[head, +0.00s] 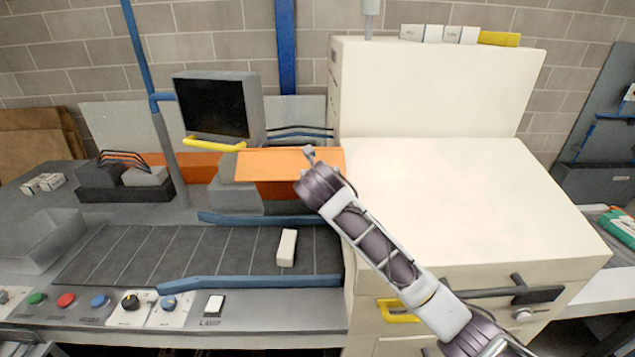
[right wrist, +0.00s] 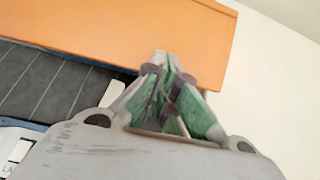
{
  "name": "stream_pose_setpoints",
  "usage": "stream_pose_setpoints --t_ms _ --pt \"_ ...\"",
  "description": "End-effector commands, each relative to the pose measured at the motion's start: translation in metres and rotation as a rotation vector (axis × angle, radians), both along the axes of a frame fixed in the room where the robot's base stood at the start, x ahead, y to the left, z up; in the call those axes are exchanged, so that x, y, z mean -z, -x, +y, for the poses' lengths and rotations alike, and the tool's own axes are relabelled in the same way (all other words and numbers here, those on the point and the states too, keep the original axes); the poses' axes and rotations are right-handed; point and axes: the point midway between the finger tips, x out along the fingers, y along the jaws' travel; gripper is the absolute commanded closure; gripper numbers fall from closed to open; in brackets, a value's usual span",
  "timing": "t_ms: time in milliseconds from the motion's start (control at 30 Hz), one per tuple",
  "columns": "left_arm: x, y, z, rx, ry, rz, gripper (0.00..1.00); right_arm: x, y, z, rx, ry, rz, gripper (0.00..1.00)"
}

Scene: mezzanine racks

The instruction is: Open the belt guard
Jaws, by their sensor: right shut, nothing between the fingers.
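The orange panel (head: 262,166), which looks like the belt guard, sits at the back of the dark conveyor belt (head: 150,255), against the cream cabinet. An orange face also shows just below its front edge. My right gripper (head: 309,153) is shut and empty, at the panel's right part; its wrist hides some of the panel there. In the right wrist view the orange panel (right wrist: 110,35) fills the upper left, and the gripper's closed fingertips (right wrist: 160,57) overlap its lower edge. Whether they touch it I cannot tell. My left gripper is not in view.
The cream cabinet (head: 440,190) stands right of the belt, under my right arm. A white block (head: 287,248) lies on the belt between blue rails (head: 250,283). A dark monitor (head: 212,107) with a yellow handle stands behind. Control buttons (head: 66,300) line the front.

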Motion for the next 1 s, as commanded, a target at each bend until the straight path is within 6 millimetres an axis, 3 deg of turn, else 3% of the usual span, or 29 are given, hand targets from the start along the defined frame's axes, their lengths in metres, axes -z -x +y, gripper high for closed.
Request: stream_pose_setpoints --t_ms 33,467,1000 --pt "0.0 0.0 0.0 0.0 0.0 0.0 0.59 -0.009 -0.003 -0.002 0.001 -0.005 -0.021 1.0" --pt "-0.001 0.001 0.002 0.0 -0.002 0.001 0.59 -0.017 0.002 -0.002 0.002 -0.008 -0.031 1.0" --pt "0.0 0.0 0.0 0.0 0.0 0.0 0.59 -0.036 0.056 0.0 -0.001 -0.003 -0.013 1.0"
